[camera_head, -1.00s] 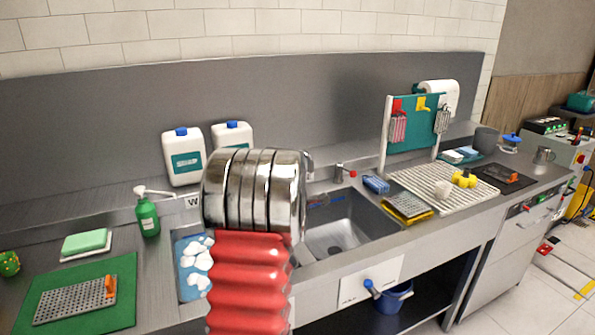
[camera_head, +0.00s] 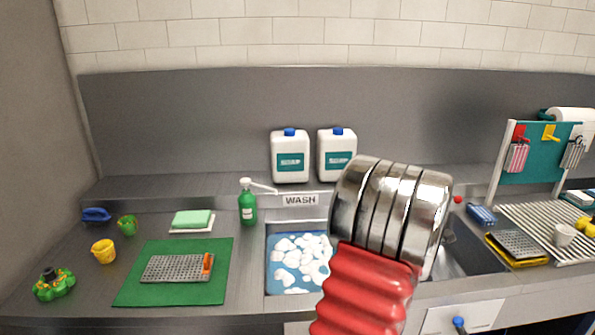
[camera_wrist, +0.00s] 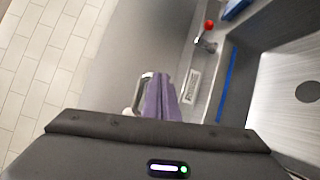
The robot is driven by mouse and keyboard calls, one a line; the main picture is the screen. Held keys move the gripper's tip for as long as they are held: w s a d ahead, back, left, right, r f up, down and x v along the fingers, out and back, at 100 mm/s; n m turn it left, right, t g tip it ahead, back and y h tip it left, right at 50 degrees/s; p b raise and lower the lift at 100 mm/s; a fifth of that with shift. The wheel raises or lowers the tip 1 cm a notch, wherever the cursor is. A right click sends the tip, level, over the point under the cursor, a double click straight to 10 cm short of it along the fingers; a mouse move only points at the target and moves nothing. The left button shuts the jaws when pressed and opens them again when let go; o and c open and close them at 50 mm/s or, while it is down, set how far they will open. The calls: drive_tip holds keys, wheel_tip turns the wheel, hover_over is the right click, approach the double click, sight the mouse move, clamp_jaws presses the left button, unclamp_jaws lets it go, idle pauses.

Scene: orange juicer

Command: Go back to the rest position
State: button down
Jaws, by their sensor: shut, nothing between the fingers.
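My gripper (camera_wrist: 167,98) shows in the wrist view as two purple-grey fingers close together, shut and empty, beyond the dark wrist housing. It is over the back of the counter near the sink. In the head view my arm's red bellows and shiny metal rings rise in front of the wash basin (camera_head: 290,262) and the sink (camera_head: 468,258), and cover parts of both. My gripper is not visible in that view.
A green mat (camera_head: 130,289) with a grater (camera_head: 176,268) lies at left. A green pump bottle (camera_head: 247,208) and white soap jugs (camera_head: 290,157) stand behind the basin. A drying rack (camera_head: 540,232) is at right. In the wrist view a red-knobbed tap (camera_wrist: 207,36) stands by the sink (camera_wrist: 285,75).

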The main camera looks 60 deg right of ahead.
idle(0.3)
drive_tip(key=w+a+r+t+y, duration=0.15)
drive_tip(key=w+a, duration=0.35)
drive_tip(key=w, duration=0.6)
drive_tip(key=w+a+r+t+y, duration=0.1)
drive_tip(key=w+a+t+y, duration=0.3)
drive_tip(key=w, duration=0.7)
drive_tip(key=w+a+r+t, duration=0.1)
drive_tip(key=w+a+t, duration=0.1)
drive_tip(key=w+a, duration=0.7)
drive_tip(key=w+a+m+y, duration=0.1)
drive_tip(key=w+a+y, duration=0.2)
drive_tip(key=w+a, duration=0.7)
drive_tip(key=w+a+f+t+y, duration=0.1)
drive_tip(key=w+a+y, duration=0.15)
drive_tip(key=a, duration=0.95)
drive_tip(key=w+a+y, duration=0.1)
drive_tip(key=a+y, duration=0.2)
drive_tip(key=a, duration=0.8)
drive_tip(key=s+a+f+y, duration=0.1)
drive_tip(key=s+a, duration=0.2)
drive_tip(key=a, duration=0.4)
drive_tip(key=s+a+f+g+y, duration=0.1)
drive_tip(key=s+a+y, duration=0.1)
drive_tip(key=s+a, duration=0.2)
drive_tip(key=s+a+f+m+g+y, duration=0.1)
drive_tip(key=s+a, duration=0.3)
drive_tip(key=a, duration=0.6)
drive_tip(key=shift+s+a+f, duration=0.25)
drive_tip(key=shift+a+f, duration=0.05)
